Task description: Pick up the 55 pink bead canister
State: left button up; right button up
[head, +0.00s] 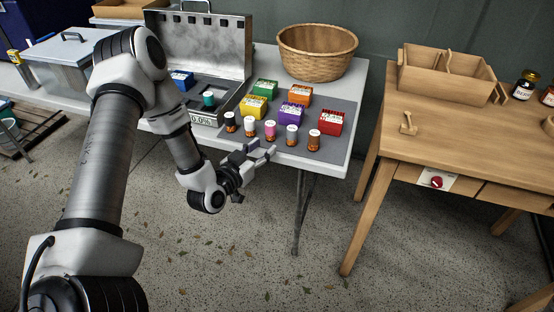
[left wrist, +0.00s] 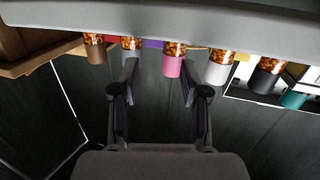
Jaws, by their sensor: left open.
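The pink bead canister (head: 270,130) stands upright on the grey mat near the table's front edge, in the middle of a row of canisters. Its number cannot be read. It also shows in the upside-down left wrist view (left wrist: 173,66), with its pink part between the lines of my fingers and orange-brown beads at its other end. My left gripper (head: 263,149) is open and empty, just in front of the table edge, close to the pink canister and apart from it. My right gripper is not in view.
A dark canister (head: 230,121) and a brown one (head: 314,139) end the row. Colored boxes, a cash box (head: 205,45) and a basket (head: 317,50) stand behind. A wooden table (head: 470,135) is right.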

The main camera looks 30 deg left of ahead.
aim_at(267, 130)
pick_arm(q)
jog(key=shift+w+a+r+t+y, duration=0.3)
jog(key=shift+w+a+r+t, duration=0.4)
jog(key=shift+w+a+r, duration=0.1)
jog(key=w+b, duration=0.1)
jog(key=w, duration=0.5)
jog(key=shift+a+r, duration=0.1)
jog(key=shift+r, duration=0.05)
grip_shut()
